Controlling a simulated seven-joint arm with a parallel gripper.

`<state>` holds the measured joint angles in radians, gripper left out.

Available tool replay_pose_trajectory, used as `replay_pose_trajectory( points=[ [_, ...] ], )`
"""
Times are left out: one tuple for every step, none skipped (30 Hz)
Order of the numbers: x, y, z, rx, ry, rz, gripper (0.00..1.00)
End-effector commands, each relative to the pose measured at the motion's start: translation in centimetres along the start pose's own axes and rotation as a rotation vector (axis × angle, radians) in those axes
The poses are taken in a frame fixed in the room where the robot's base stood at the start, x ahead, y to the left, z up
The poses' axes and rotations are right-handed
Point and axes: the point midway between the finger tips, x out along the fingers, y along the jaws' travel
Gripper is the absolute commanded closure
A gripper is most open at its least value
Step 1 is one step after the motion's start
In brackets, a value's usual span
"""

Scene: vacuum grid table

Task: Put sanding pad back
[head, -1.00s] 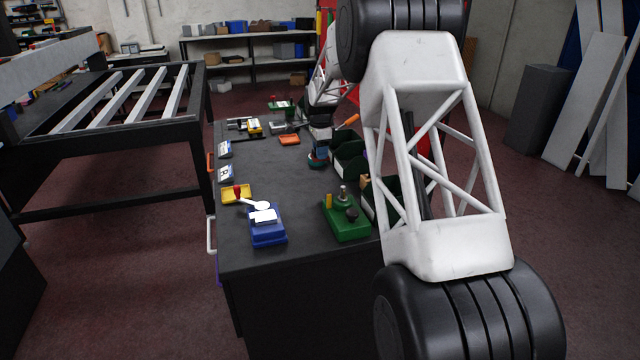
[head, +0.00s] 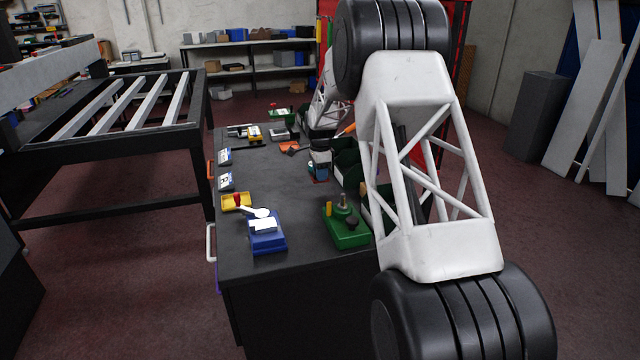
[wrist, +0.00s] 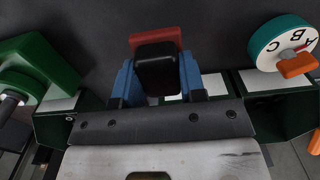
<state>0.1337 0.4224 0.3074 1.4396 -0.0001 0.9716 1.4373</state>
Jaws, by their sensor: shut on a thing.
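In the wrist view, my gripper (wrist: 157,80) has its two blue fingers shut on the sides of a black block with a red part behind it, which I take to be the sanding pad (wrist: 155,62). The dark tabletop lies behind it; I cannot tell whether the pad touches it. In the head view, my gripper (head: 319,175) is over the far right part of the dark table (head: 275,190), beside the green bins (head: 346,160). A bit of red shows under it, but the pad is mostly too small to make out.
A teal dial with letters (wrist: 283,45) is to the right in the wrist view, with an orange piece on it. A green block stands at left (wrist: 35,70). The table's middle is clear.

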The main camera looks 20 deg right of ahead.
Motion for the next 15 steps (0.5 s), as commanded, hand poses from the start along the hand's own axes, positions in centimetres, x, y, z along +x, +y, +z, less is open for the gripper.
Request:
replay_pose_trajectory(
  points=[
    [0.6, 0.0, 0.0, 0.0, 0.0, 0.002, 0.84],
    [0.9, 0.0, 0.0, 0.0, 0.0, 0.002, 0.84],
    [1.4, 0.0, 0.0, 0.0, 0.0, 0.003, 0.84],
    [1.8, 0.0, 0.0, 0.0, 0.0, 0.003, 0.84],
    [2.2, 0.1, 0.0, 0.0, 0.0, 0.003, 0.84],
    [2.7, 0.0, 0.0, 0.0, 0.0, 0.003, 0.84],
    [3.1, 0.0, 0.0, 0.0, 0.0, 0.002, 0.84],
    [3.4, 0.0, 0.0, 0.0, 0.0, 0.002, 0.84],
    [3.7, 0.0, 0.0, 0.0, 0.0, 0.002, 0.84],
    [3.9, 0.0, 0.0, 0.0, 0.0, 0.001, 0.84],
    [4.1, 0.0, 0.0, 0.0, 0.0, 0.001, 0.84],
    [4.2, 0.0, 0.0, 0.0, 0.0, 0.001, 0.84],
    [4.3, 0.0, 0.0, 0.0, 0.0, 0.001, 0.84],
    [4.3, 0.0, 0.0, 0.0, 0.0, 0.0, 0.84],
    [4.4, 0.0, 0.0, 0.0, 0.0, 0.0, 0.84]
  ],
)
